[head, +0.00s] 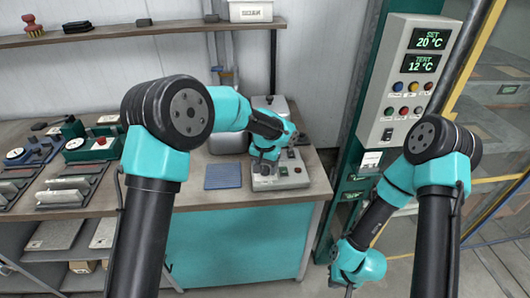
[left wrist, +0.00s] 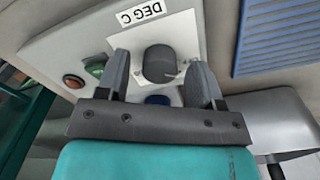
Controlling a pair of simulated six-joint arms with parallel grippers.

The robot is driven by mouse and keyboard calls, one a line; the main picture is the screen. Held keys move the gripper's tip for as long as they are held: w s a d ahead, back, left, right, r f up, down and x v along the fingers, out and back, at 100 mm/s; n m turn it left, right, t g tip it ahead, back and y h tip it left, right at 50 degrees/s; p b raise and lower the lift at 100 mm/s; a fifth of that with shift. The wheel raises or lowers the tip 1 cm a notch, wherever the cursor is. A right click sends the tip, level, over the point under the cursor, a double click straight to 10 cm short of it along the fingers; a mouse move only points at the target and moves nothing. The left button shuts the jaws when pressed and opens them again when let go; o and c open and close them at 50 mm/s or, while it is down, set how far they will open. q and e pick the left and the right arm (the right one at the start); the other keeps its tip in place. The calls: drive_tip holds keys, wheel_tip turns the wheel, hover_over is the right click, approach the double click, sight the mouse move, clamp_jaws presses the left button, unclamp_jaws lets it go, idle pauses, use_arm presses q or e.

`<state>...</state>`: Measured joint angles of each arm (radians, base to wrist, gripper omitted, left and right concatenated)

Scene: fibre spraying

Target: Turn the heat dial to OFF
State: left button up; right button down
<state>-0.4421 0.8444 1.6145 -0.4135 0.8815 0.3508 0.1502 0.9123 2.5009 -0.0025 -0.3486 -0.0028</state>
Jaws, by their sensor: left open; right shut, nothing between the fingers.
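The heat dial (left wrist: 160,64) is a dark round knob on a pale panel marked DEG C (left wrist: 142,13) in the left wrist view. My left gripper (left wrist: 160,70) is open, with one finger on each side of the dial and visible gaps between. I cannot tell how far above the panel the fingertips are. In the head view, my left gripper (head: 264,164) is over the heater unit (head: 282,178) on the bench, and its wrist hides the dial. The dial's setting is not readable. My right gripper (head: 349,286) hangs low at the bottom, shut and empty.
A blue ribbed mat (head: 223,176) lies left of the heater unit. Red (left wrist: 73,82) and green (left wrist: 96,68) buttons sit beside the dial. A control box (head: 408,80) with displays stands at the right.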

sight(264, 168)
use_arm(q)
wheel_tip(264, 168, up, 17)
idle(0.5)
drive_tip(key=shift+a, duration=0.1)
